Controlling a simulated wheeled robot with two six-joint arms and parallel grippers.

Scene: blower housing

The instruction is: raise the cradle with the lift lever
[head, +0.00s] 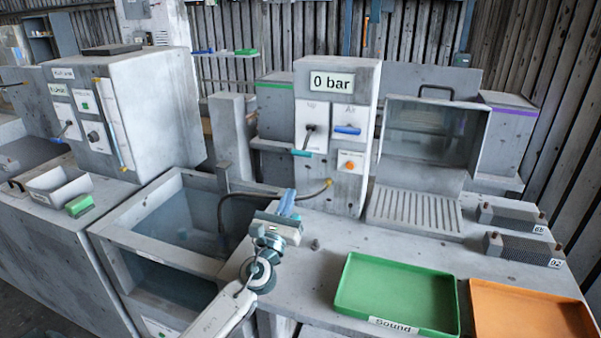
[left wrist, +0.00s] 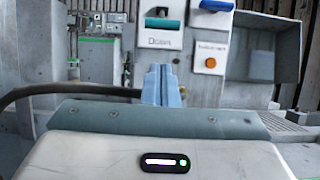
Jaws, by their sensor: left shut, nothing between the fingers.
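The lift lever (head: 309,138) is on a white plate on the left of the grey control box, under the "0 bar" display. Its teal handle (head: 301,153) points down, and in the left wrist view the handle (left wrist: 163,23) sits just above the word "Down". My left gripper (head: 288,203) is shut and empty, below and in front of the handle, apart from it. Its blue fingers (left wrist: 161,84) point toward the control box. I cannot make out the cradle; the glass-sided tank (head: 133,219) stands left of my gripper. My right gripper is not in view.
A blue air handle (head: 347,130) and an orange button (head: 349,166) are right of the lever. A dark hose (head: 260,195) runs from the tank to the box, close by my gripper. A green tray (head: 452,300) and an orange tray (head: 535,315) lie at the front right.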

